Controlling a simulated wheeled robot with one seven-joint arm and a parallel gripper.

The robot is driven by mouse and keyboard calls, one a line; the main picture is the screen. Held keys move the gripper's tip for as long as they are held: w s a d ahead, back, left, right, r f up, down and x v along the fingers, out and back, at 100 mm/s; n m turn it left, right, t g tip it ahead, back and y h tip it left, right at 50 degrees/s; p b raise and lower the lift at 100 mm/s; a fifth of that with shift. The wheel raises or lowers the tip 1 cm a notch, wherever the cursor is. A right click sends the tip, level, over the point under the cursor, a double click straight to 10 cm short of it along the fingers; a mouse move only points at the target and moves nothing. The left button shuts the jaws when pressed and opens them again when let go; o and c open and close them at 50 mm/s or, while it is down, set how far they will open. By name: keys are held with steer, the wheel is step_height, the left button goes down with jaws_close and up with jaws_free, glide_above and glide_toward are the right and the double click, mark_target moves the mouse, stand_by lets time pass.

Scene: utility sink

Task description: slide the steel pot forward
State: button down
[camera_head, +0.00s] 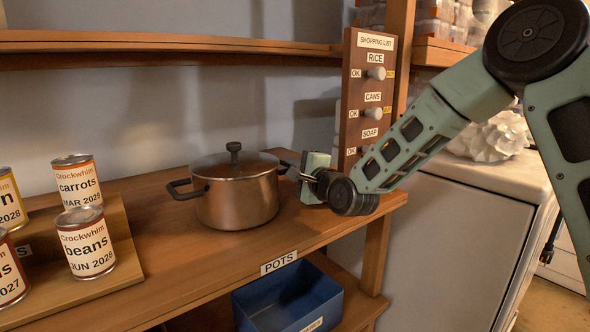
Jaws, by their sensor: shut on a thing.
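The steel pot (236,200), brownish in this light, stands upright on the wooden shelf with its lid (234,165) on and a dark knob on top. Its left handle (186,190) sticks out free. My gripper (297,174) comes in from the right at the pot's right side, shut on the pot's right handle (284,167). The fingertips are small here and partly hidden, so the exact hold on the handle is hard to see.
A POTS label (279,262) marks the shelf's front edge. Several Crockwhim cans (87,242) stand at left on a raised board (124,248). A shopping-list panel (364,95) stands behind my gripper. A blue bin (288,298) sits below. Bare shelf lies before the pot.

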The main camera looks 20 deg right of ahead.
steer(key=c, duration=1.3)
jaws_free()
steer(key=v, duration=1.4)
steer(key=shift+s+d+r, duration=0.1)
steer(key=shift+s+d, duration=0.05)
steer(key=shift+s, duration=0.2)
steer(key=b, duration=0.3)
steer(key=shift+s+d+f, duration=0.15)
steer(key=shift+s+f, duration=0.05)
steer(key=shift+s, duration=0.05)
steer(key=b+v, duration=0.2)
steer(key=b, duration=0.2)
steer(key=shift+r, duration=0.1)
steer(key=shift+s+r, duration=0.1)
